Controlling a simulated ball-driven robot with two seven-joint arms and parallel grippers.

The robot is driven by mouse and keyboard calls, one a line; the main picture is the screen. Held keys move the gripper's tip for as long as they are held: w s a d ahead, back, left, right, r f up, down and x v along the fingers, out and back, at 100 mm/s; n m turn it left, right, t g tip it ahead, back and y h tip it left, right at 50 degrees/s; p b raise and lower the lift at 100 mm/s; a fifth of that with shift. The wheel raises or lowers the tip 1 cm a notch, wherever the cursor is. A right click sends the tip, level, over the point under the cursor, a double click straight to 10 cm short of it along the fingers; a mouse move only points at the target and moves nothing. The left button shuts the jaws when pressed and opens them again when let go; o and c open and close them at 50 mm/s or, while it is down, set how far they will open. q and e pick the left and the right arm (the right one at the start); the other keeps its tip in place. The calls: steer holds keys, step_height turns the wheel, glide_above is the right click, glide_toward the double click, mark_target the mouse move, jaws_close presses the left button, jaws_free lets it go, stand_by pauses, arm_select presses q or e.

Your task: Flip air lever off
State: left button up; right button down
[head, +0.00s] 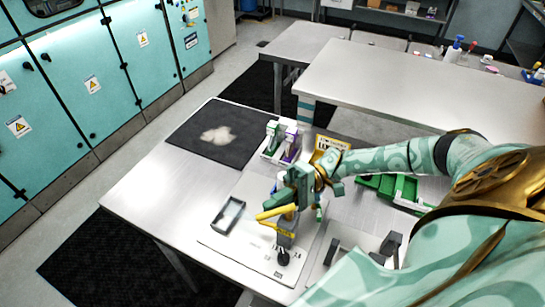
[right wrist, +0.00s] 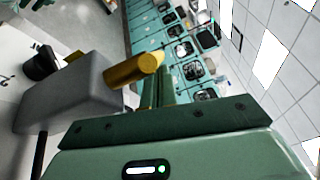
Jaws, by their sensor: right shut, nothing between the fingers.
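The yellow air lever (head: 276,212) sticks out to the left from the top of a grey block (head: 287,238) on a pale panel (head: 228,243). My right gripper (head: 291,193) is shut and empty, just above and beside the lever. In the right wrist view its closed green fingers (right wrist: 157,88) are right by the rounded end of the yellow lever (right wrist: 134,69); I cannot tell if they touch. The grey block (right wrist: 70,92) and a black knob (right wrist: 41,63) show there too. My left gripper is not in view.
A grey open frame (head: 229,215) lies left of the lever. Behind are a rack with green and purple items (head: 281,140), a dark mat (head: 214,134) and a yellow sign (head: 330,144). Green bins (head: 398,188) stand right, partly behind my arm. The table's left front is clear.

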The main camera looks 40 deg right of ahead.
steer(key=n+g+b, duration=0.1)
steer(key=n+g, duration=0.1)
steer(key=g, duration=0.1)
steer(key=g+b, duration=0.1)
steer(key=shift+s+a+f+n+h+b, duration=0.15)
steer(key=shift+a+f+n+h+b, duration=0.15)
steer(key=shift+n, duration=0.1)
steer(key=n+g, duration=0.1)
steer(key=n+g+h, duration=0.1)
steer(key=g, duration=0.1)
steer(key=g+b, duration=0.1)
steer(key=shift+s+a+r+n+g+h, duration=0.25)
steer(key=shift+s+a+n+g+h, duration=0.05)
steer(key=shift+s+a+n+h, duration=0.1)
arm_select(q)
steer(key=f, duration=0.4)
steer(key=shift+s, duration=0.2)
arm_select(e)
steer(key=shift+s+r, duration=0.1)
steer(key=shift+s, duration=0.1)
arm_select(q)
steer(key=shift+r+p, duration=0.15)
steer(key=shift+p, duration=0.2)
arm_select(e)
steer(key=shift+s+a, duration=0.1)
steer(key=shift+a, duration=0.05)
